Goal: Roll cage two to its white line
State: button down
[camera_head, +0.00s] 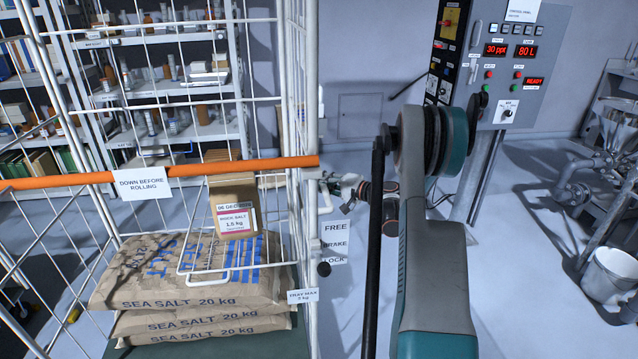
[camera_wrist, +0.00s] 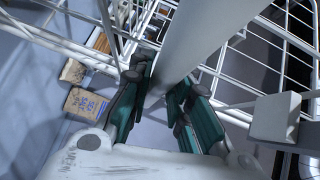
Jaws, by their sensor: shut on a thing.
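A white wire roll cage (camera_head: 310,110) fills the left half of the head view. I cannot read a number on it. An orange bar (camera_head: 80,180) lies level across its front, with a tag reading "DOWN BEFORE ROLLING". Stacked sea salt sacks (camera_head: 190,322) lie on its base. My gripper (camera_head: 345,188) is at the cage's right side, partly hidden by my arm. In the wrist view my gripper (camera_wrist: 163,100) is shut on a white tube (camera_wrist: 205,35) of the cage. A white line on the floor is not visible.
A rock salt carton (camera_head: 236,204) stands on the cage's wire tray (camera_head: 215,271). A control panel (camera_head: 512,70) stands behind; machinery (camera_head: 612,130) and a white bucket (camera_head: 608,275) are at right. Grey floor between is clear.

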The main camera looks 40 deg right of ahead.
jog(key=s+d, duration=0.1)
jog(key=d, duration=0.1)
jog(key=shift+s+d+h, duration=0.3)
jog(key=shift+s+d, duration=0.1)
jog(key=c, duration=1.8)
grip_release()
jog(key=o, duration=0.3)
jog(key=shift+w+f, duration=0.1)
jog(key=shift+a, duration=0.1)
jog(key=v, duration=1.2)
